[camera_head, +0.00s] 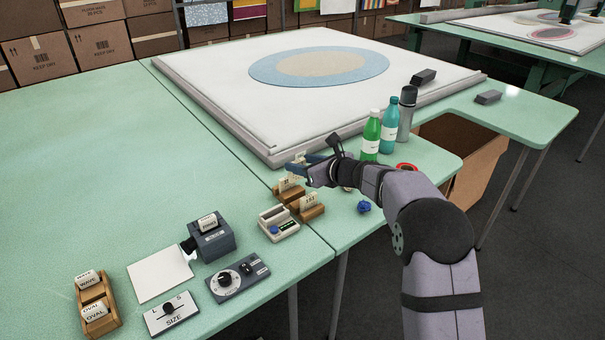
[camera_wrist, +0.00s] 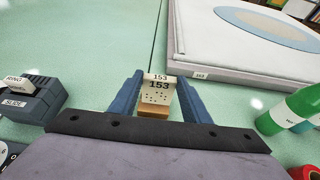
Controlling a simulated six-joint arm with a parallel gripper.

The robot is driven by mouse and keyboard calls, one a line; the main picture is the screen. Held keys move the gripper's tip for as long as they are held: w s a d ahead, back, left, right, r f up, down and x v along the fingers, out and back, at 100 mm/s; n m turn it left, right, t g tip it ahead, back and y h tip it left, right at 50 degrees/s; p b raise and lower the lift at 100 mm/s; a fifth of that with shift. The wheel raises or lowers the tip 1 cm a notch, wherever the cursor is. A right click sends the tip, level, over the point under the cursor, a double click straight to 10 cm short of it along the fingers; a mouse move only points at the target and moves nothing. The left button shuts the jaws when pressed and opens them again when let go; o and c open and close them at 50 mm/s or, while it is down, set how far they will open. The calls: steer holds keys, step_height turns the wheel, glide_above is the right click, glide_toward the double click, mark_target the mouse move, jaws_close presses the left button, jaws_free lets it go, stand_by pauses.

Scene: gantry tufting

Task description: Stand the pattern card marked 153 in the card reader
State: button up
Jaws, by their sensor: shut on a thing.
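The pattern card marked 153 (camera_wrist: 159,92) is white with a punched pattern of small holes, and stands between my two blue fingers in the wrist view. My gripper (camera_head: 300,168) is shut on it. A wooden block (camera_wrist: 153,112) shows just below the card; I cannot tell whether the card still touches it.
A white sheet, dial boxes and a two-card rack (camera_head: 98,312) lie further left. Green (camera_head: 371,138) and teal bottles stand right. The white frame (camera_wrist: 200,76) carries a 153 label.

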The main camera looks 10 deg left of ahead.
steer(key=shift+r, duration=0.45)
steer(key=s+a+r+n+g+y+p, duration=0.1)
steer(key=s+a+r+p, duration=0.35)
steer(key=a+r, duration=0.25)
steer(key=s+d+f+m+t+h, duration=0.1)
steer(key=s+f, duration=0.4)
steer(key=shift+d+f, duration=0.3)
steer(key=shift+d, duration=0.1)
steer(key=shift+f+b, duration=0.2)
steer(key=shift+b, duration=0.15)
steer(key=shift+f+b, duration=4.1)
steer(key=shift+f, duration=0.5)
